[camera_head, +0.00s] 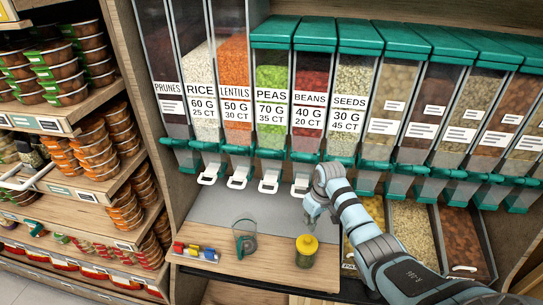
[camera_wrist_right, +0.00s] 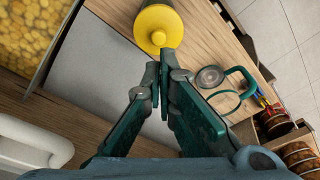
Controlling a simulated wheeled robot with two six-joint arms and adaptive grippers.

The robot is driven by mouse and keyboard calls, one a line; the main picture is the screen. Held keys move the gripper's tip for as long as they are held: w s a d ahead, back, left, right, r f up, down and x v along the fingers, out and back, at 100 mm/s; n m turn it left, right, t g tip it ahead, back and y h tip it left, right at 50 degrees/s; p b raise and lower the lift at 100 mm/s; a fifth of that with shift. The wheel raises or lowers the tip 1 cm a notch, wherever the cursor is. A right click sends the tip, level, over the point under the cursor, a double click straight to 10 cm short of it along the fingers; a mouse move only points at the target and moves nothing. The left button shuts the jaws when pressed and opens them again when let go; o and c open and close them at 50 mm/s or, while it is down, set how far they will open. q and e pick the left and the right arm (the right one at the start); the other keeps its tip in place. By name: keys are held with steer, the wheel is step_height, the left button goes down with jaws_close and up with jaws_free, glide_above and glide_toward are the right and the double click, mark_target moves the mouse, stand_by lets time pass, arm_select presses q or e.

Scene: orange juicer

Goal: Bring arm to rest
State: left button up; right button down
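My right arm comes in from the lower right in the head view. Its gripper (camera_head: 309,217) is over the counter just behind the yellow-lidded jar (camera_head: 306,250). In the right wrist view the green fingers of my right gripper (camera_wrist_right: 159,72) are together at the tips, with nothing seen between them. The yellow lid (camera_wrist_right: 158,27) shows just beyond the tips. The jar stands upright on the counter, apart from the fingers as far as I can tell. My left gripper is not in view.
A clear container with a green handle (camera_head: 244,238) stands on the wooden counter (camera_head: 215,270). Small coloured items (camera_head: 194,251) lie at its left. Dispensers with white handles (camera_head: 269,185) hang behind. Open bins (camera_head: 411,232) sit right, near my arm. Stocked shelves (camera_head: 92,185) fill the left.

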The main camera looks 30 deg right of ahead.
steer(key=s+a+f+n+h, duration=0.1)
steer(key=s+a+f, duration=0.25)
steer(key=s, duration=0.25)
steer(key=s+a+f, duration=0.3)
steer(key=s+a, duration=0.1)
steer(key=s, duration=0.3)
steer(key=s+a+r+m+t, duration=0.1)
steer(key=s+a+r, duration=0.2)
steer(key=s, duration=0.5)
steer(key=s+a+r+t, duration=0.1)
steer(key=s+a+r, duration=0.1)
steer(key=s+r, duration=0.35)
step_height(320, 180, down, 22)
steer(key=s+d+g+b, duration=0.1)
steer(key=s+b, duration=0.1)
steer(key=b, duration=0.1)
steer(key=s+d+f+g+b, duration=0.1)
steer(key=s+f+b, duration=0.2)
steer(key=s+f, duration=1.1)
step_height(320, 180, down, 4)
steer(key=shift+s+m, duration=0.3)
steer(key=shift+m, duration=0.1)
